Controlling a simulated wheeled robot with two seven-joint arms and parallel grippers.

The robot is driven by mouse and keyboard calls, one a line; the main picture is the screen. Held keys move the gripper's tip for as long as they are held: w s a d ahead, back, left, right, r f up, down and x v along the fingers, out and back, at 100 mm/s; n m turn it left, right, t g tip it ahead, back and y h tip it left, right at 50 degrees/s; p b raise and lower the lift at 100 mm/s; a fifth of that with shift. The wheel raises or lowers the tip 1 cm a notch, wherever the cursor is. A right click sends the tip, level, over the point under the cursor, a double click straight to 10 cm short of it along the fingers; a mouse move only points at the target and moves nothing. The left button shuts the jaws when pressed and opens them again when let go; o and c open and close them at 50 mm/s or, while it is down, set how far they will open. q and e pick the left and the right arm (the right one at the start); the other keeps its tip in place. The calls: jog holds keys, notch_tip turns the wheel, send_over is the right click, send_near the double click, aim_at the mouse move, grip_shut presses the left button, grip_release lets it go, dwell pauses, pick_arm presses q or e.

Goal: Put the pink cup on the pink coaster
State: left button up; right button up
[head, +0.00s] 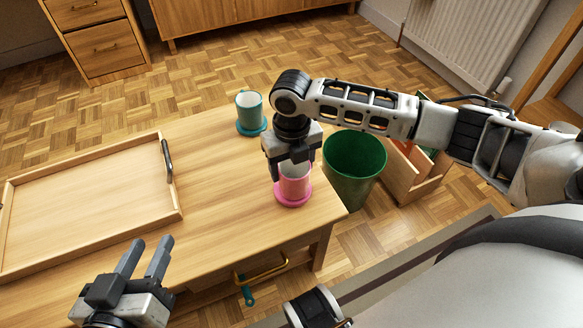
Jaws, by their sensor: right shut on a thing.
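The pink cup (294,186) is upright over the pink coaster (293,200), near the table's right end. It appears to rest on the coaster, within its rim. My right gripper (287,170) comes down from above and is shut on the pink cup's upper part, hiding some of its rim. My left gripper (146,258) is open and empty, at the table's front edge on the left, well away from the cup.
A teal cup (249,108) stands on a teal coaster (252,128) behind the pink one. A wooden tray (176,199) with dark handles covers the table's left. A green bin (354,166) stands on the floor beside the table's right end. Bare tabletop lies between tray and coasters.

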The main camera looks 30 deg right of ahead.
jog(key=shift+f, duration=0.1)
jog(key=o, duration=1.1)
jog(key=shift+o, duration=0.2)
